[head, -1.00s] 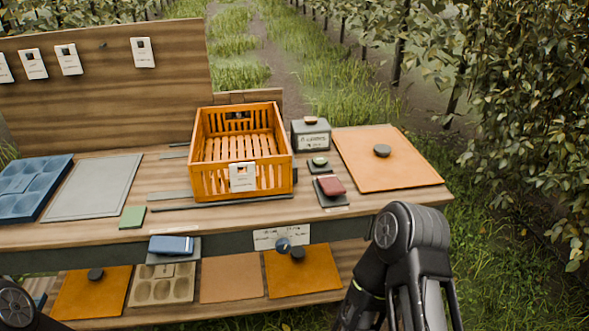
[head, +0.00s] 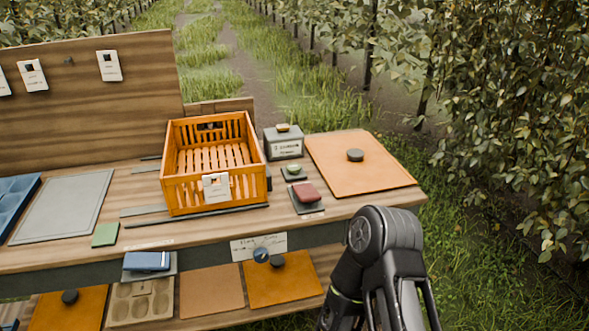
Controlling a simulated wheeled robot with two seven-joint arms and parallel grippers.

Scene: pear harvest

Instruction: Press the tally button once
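A grey box (head: 284,144) with a white label and a small yellowish cap on top stands right of the orange crate on the bench. A small green round button (head: 294,169) on a dark base sits in front of it. A larger red pad (head: 306,192) on a dark plate is nearer the front edge. The labels are too small to read, so I cannot tell which one is the tally button. My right arm is at the lower right, in front of the bench; its gripper is out of frame. My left gripper is not in view.
The orange crate (head: 166,195) stands empty mid-bench. An orange board (head: 385,178) with a dark knob lies at the right end. A grey mat (head: 65,205) and blue tray (head: 14,200) are at left. A lower shelf holds more boards. Grass is free right of the bench.

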